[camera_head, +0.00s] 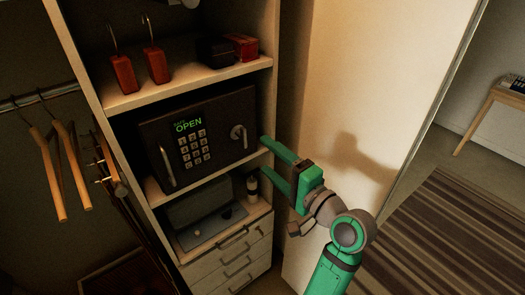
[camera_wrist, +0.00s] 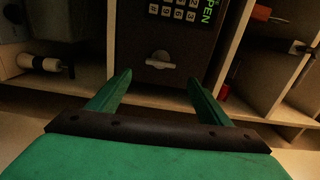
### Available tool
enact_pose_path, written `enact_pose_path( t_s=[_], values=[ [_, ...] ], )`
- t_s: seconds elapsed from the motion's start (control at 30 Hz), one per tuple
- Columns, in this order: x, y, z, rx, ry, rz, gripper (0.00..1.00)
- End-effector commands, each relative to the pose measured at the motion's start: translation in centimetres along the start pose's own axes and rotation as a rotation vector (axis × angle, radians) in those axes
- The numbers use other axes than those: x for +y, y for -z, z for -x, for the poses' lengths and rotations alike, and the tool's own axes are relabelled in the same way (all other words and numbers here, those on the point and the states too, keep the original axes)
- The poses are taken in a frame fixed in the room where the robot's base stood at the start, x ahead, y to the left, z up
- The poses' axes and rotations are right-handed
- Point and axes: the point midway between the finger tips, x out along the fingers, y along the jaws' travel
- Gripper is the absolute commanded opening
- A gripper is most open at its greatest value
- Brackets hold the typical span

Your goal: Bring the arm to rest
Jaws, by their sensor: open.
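My gripper (camera_head: 268,165) is green, open and empty. In the head view its two fingers point left toward the right side of the wardrobe shelves, close to the right end of the safe. In the wrist view the fingers of my gripper (camera_wrist: 155,88) are spread apart with nothing between them. The dark safe (camera_head: 217,119) stands on the middle shelf with a keypad and a green "OPEN" display. Its round knob (camera_wrist: 160,61) shows beyond the fingertips, apart from them. The safe's door looks closed.
Wooden hangers (camera_head: 47,172) hang at left. Red-brown items (camera_head: 124,74) and boxes (camera_head: 240,47) sit on the top shelf. A small bottle (camera_head: 252,184) stands on the shelf below the safe, above drawers (camera_head: 243,262). A pale panel (camera_head: 390,60) stands behind my arm. A striped rug (camera_head: 450,235) lies right.

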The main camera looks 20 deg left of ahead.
Motion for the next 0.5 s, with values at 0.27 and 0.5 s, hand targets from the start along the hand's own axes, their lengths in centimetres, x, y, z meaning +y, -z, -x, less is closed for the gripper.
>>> enact_pose_path(
  t_s=[0.27,0.5],
  values=[
    [0.00,0.21,1.37,0.005,0.000,0.000,0.72],
    [0.01,0.25,1.36,0.006,0.000,0.000,0.72]
  ],
)
